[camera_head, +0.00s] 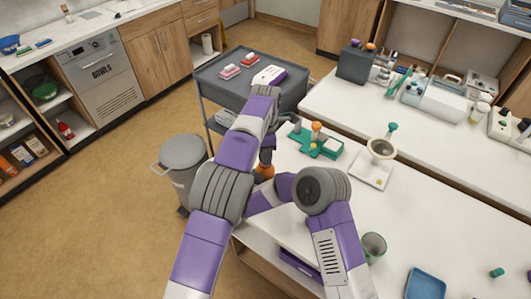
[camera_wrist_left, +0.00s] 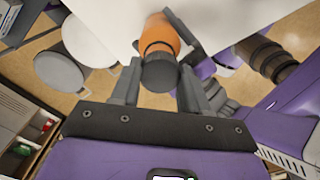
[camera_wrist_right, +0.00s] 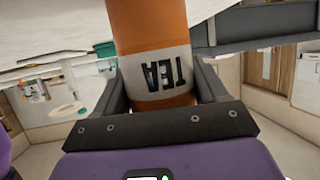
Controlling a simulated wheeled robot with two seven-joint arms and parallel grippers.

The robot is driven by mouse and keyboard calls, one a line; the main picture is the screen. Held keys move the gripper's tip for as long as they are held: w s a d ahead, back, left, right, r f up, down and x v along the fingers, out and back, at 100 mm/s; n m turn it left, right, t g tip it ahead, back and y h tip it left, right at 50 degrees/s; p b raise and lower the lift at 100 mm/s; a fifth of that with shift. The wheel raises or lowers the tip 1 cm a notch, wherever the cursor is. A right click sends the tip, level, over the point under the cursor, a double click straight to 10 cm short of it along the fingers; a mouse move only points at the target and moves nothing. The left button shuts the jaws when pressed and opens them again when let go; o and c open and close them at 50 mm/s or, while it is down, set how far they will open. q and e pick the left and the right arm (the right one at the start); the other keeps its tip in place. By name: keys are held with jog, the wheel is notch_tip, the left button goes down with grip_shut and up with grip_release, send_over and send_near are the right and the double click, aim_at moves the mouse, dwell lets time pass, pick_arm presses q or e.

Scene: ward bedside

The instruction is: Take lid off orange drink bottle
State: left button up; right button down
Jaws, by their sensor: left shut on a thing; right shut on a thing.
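The orange drink bottle (camera_head: 264,171) shows only partly between my two arms, beside the white table's left edge. In the right wrist view its orange body (camera_wrist_right: 150,28) has a white band reading TEA, with my right gripper (camera_wrist_right: 160,75) shut around it. In the left wrist view my left gripper (camera_wrist_left: 162,70) is shut on the dark grey lid (camera_wrist_left: 160,74), at the end of the orange body. No clear gap shows between lid and body. In the head view my left gripper (camera_head: 267,153) reaches down from above; my right gripper is mostly hidden.
A grey trolley (camera_head: 290,100) with red and white items stands behind. A grey bin (camera_head: 184,152) is on the floor to the left. The white table (camera_head: 420,215) bears a green rack (camera_head: 326,148), a scale (camera_head: 371,180), a green cup (camera_head: 373,246) and a blue tray (camera_head: 426,284).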

pick_arm(q)
jog(key=shift+r, duration=0.1)
jog(key=shift+r, duration=1.95)
pick_arm(e)
grip_release()
